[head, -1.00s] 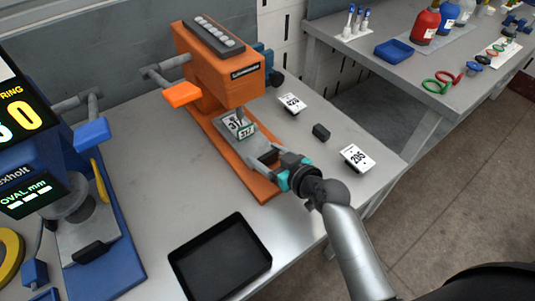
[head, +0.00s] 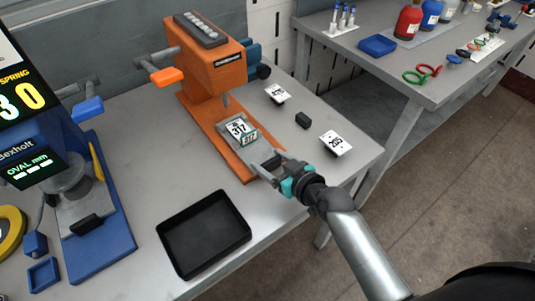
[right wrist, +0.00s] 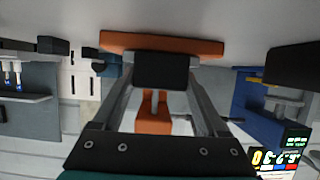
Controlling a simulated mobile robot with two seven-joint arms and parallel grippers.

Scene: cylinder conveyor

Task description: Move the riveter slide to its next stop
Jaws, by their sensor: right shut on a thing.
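The orange riveter (head: 215,68) stands on the grey bench, with its punch tip above the slide area. The slide (head: 255,149) lies on the riveter's orange base and carries a plate marked 317 (head: 238,129) with a smaller 317 tag in front. My right gripper (head: 272,164) is at the near end of the base, shut on the slide's dark handle. In the right wrist view the dark handle (right wrist: 160,70) sits between the two fingers, with the orange base (right wrist: 160,42) behind it. My left gripper is not in view.
A black tray (head: 204,234) lies at the bench front. Tags marked 475 (head: 276,93) and 295 (head: 336,142) and a small black block (head: 303,120) lie right of the riveter. A blue machine (head: 102,235) stands at left.

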